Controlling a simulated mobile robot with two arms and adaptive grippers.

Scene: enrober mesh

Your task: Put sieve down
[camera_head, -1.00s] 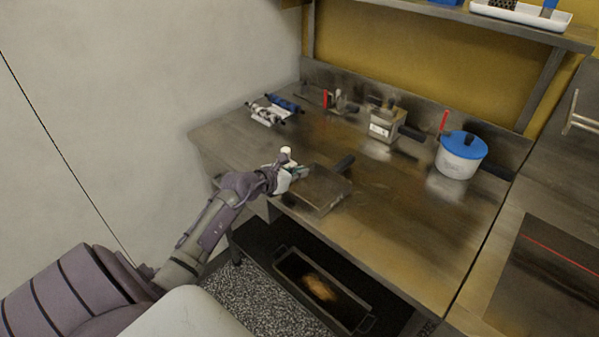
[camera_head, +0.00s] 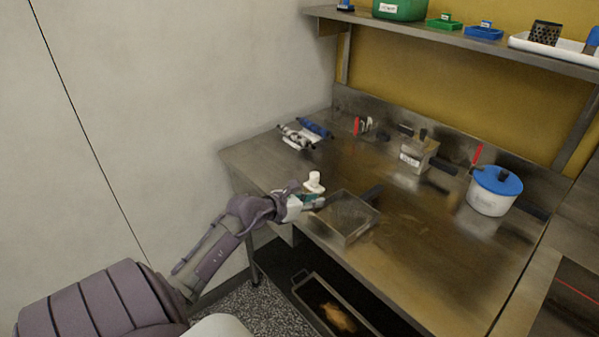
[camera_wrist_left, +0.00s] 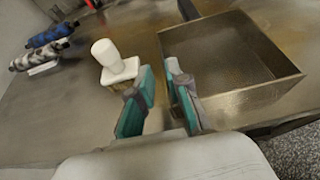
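The sieve, a square metal box with a mesh bottom (camera_head: 345,218) and a dark handle (camera_head: 371,193), is at the table's front left edge, seemingly resting there. In the left wrist view the sieve (camera_wrist_left: 218,62) fills the upper right. My left gripper (camera_head: 318,203) is at the sieve's left side. Its two teal-padded fingers (camera_wrist_left: 160,98) stand apart with an empty gap between them. The right finger is beside the sieve's near left corner; whether they touch I cannot tell. My right gripper is not in view.
A white-topped piece on a square base (camera_head: 314,182) stands close left of my left fingers. Patterned rollers (camera_head: 298,136) lie behind. A metal box (camera_head: 416,155) and a white pot with blue lid (camera_head: 490,198) stand farther right. The table's middle (camera_head: 425,235) is clear.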

